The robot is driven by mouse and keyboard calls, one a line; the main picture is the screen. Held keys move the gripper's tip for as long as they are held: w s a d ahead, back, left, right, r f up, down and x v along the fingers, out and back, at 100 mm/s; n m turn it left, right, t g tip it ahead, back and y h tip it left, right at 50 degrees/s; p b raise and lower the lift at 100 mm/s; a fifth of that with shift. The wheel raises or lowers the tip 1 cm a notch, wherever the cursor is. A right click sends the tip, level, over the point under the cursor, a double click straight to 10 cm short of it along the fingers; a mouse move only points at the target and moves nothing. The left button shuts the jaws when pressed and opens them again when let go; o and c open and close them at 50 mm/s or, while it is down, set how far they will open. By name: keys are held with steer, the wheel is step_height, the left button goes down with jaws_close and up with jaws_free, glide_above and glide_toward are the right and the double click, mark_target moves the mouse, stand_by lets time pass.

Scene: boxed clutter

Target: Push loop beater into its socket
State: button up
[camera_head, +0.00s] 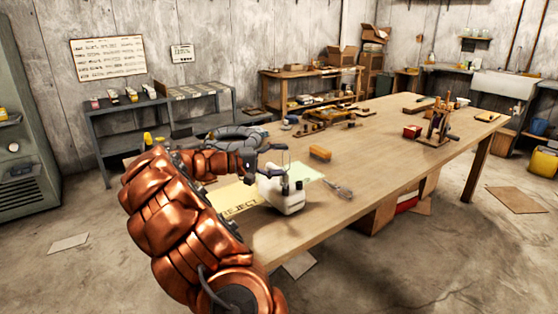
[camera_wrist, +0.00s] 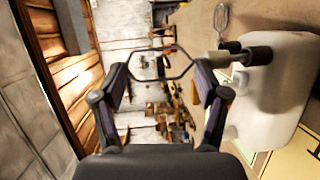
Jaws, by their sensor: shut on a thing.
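My gripper (camera_head: 257,161) is shut on a loop beater, over the left side of the table. In the wrist view, the beater's thin angular wire loop (camera_wrist: 160,49) shows between my two fingers (camera_wrist: 162,84). Its right end comes close to a dark socket (camera_wrist: 258,55) on the white mixer body (camera_wrist: 276,95); I cannot tell whether it is inside. In the head view, the white mixer body (camera_head: 281,197) stands upright, just right of and below my gripper. A second beater (camera_head: 337,189) lies on the table right of the mixer body.
A yellow mat marked REJECT (camera_head: 240,199) lies under and left of the mixer body. An orange block (camera_head: 320,153) lies beyond it on the wooden table (camera_head: 378,165). A wooden stand (camera_head: 437,126) and a red box (camera_head: 412,131) are farther right. The table's middle front is clear.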

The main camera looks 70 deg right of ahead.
steer(key=shift+f, duration=0.35)
steer(key=o, duration=1.1)
steer(key=shift+c, duration=0.2)
steer(key=shift+w+a, duration=0.1)
steer(key=v, duration=1.1)
steer(key=shift+w+a, duration=0.3)
